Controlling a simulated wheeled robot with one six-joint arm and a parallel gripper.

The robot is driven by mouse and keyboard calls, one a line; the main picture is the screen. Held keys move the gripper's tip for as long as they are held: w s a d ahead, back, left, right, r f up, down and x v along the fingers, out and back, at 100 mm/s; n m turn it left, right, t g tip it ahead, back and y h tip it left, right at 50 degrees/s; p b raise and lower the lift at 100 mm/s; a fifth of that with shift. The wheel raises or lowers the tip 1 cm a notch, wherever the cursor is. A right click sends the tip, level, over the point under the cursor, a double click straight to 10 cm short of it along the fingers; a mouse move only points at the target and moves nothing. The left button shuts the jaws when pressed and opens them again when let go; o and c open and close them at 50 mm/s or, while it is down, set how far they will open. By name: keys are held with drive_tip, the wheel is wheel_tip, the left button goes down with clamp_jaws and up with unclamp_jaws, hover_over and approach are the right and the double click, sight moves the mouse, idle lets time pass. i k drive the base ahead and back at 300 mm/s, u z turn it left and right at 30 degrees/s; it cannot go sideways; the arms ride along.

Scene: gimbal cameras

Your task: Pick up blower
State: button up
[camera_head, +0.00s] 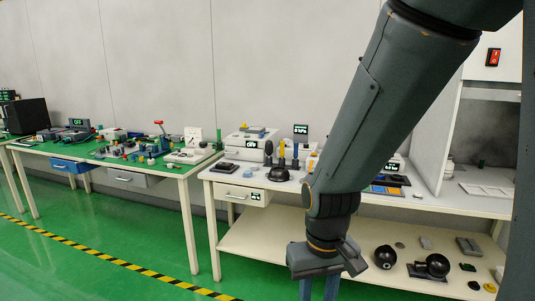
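My gripper (320,284) hangs at the end of my arm, pointing down in front of the lower shelf. Its fingertips are at or below the bottom edge of the picture, so their opening is unclear. I cannot tell for sure which thing is the blower. A round black bulb-like thing (385,257) sits on the lower shelf just right of my gripper, apart from it. A similar black round thing (437,265) is further right, by a dark tray. Several upright dark bottle-like things, one of them (268,152), stand on the white table top.
The white table (235,181) has a lower shelf (262,243), bare on its left part. A black dome (279,173) lies on its top. A green-topped table (150,168) with many tools stands at left. My arm hides part of the white table. The green floor is clear at left.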

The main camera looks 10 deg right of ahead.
sight(269, 146)
drive_tip(key=u, duration=0.2)
drive_tip(key=i, duration=1.85)
drive_tip(key=z, duration=0.05)
